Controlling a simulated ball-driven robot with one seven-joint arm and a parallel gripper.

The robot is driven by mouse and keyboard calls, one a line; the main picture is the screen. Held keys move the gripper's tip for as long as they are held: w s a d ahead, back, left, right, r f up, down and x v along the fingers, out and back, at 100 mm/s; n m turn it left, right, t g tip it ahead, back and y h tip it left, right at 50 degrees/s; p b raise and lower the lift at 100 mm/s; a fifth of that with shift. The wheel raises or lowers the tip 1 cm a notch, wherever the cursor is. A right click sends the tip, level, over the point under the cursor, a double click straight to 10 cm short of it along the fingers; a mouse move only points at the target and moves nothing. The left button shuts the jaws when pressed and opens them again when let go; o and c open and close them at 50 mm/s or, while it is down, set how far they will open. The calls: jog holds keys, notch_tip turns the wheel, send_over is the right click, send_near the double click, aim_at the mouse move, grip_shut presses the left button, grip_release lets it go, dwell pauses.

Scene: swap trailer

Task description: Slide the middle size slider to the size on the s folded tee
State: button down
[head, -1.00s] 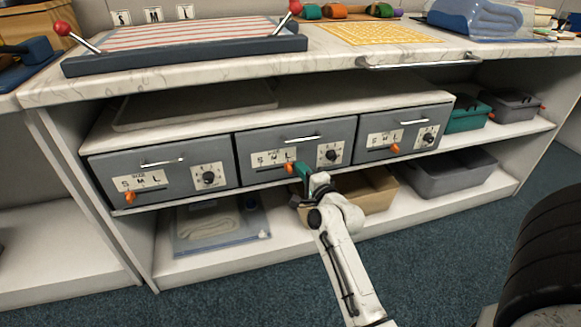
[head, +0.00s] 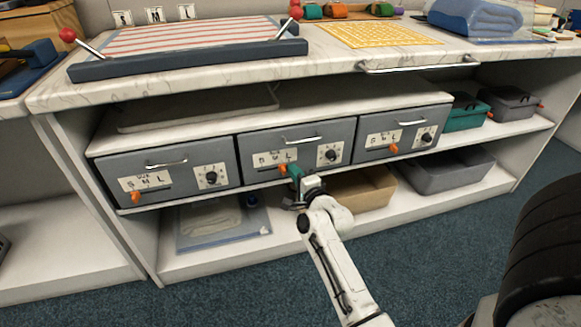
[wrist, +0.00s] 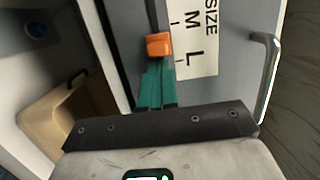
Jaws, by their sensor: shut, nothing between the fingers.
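The middle drawer (head: 295,148) is grey with a size scale lettered S M L. Its orange slider (head: 283,169) stands in the lower slot, toward the L end. In the wrist view the slider (wrist: 158,45) is between M and L, nearer L. My gripper (head: 294,172) is shut and empty. In the wrist view its teal fingertips (wrist: 156,70) are against or very close to the slider's L side. A blue folded cloth (head: 475,15) lies on the counter, and a pale folded cloth (head: 212,219) lies on the bottom shelf. No size mark is readable on either.
The left drawer slider (head: 135,197) and right drawer slider (head: 393,148) flank the middle one. Each drawer has a handle and a dial. A tan bin (head: 365,190) and grey bin (head: 445,172) sit below. The striped board (head: 190,45) lies on the counter above.

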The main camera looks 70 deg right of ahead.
jog(key=shift+y, duration=0.3)
jog(key=shift+w+a+r+p, duration=0.25)
jog(key=shift+w+a+p, duration=0.9)
jog(key=shift+p, duration=0.5)
jog(key=shift+w+a+r+p, duration=0.2)
jog(key=shift+w+a+p, duration=0.6)
jog(key=shift+w+p, duration=0.7)
jog(key=shift+s+d+f+b, duration=0.1)
jog(key=shift+s+f+b, duration=0.1)
jog(key=shift+s+b, duration=0.15)
jog(key=shift+s+d+b, duration=0.3)
jog(key=shift+b, duration=0.3)
jog(key=shift+s+d+r, duration=0.15)
jog(key=shift+s, duration=0.1)
jog(key=shift+s+r+p, duration=0.1)
jog(key=shift+s+p, duration=0.1)
jog(key=shift+p, duration=0.15)
jog(key=p, duration=0.8)
send_near(274, 168)
jog(key=shift+s+a+f, duration=0.1)
jog(key=shift+s+a, duration=0.35)
jog(key=shift+a, duration=0.25)
jog(key=shift+s+a+f, duration=0.15)
jog(key=shift+s+a, duration=0.3)
jog(key=shift+a, duration=0.3)
